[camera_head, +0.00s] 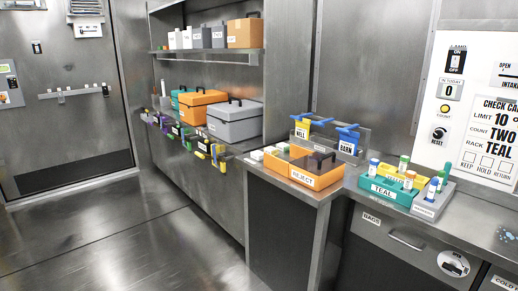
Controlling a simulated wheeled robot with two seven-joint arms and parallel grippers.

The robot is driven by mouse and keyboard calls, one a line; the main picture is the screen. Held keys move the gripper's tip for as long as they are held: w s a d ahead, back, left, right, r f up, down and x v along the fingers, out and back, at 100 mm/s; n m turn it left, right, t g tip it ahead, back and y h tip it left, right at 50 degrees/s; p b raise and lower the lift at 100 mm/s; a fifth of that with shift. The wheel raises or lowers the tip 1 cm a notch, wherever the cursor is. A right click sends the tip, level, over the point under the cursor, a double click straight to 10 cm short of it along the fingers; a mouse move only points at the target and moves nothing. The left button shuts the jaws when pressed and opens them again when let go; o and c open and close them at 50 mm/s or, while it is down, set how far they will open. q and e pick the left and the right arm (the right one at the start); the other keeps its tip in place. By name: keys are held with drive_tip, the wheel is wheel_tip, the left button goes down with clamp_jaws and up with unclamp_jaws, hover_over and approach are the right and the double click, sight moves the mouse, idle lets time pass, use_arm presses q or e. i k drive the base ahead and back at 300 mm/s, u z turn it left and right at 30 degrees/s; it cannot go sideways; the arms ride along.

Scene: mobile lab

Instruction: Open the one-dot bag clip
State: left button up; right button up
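Two bags stand in a grey holder (328,131) on the counter. The left bag (302,130) is yellow and labelled WELL, with a blue clip (318,121) across its top. The right bag (347,144) is labelled BARN, with a blue clip (349,130) across its top. Any dots on the clips are too small to see, so I cannot tell which is the one-dot clip. Neither of my grippers is in view.
An orange REJECT tray (303,177) stands in front of the bags. A teal rack (386,191) and a grey rack (429,207) with capped tubes stand to the right. Shelves with orange (197,108) and grey boxes (235,122) are at left. The floor (130,250) is clear.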

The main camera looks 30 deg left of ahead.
sight(345, 131)
drive_tip(key=z, duration=0.1)
drive_tip(key=k, duration=0.4)
drive_tip(key=u, duration=1.1)
drive_tip(key=i, duration=1)
drive_tip(key=z, duration=0.55)
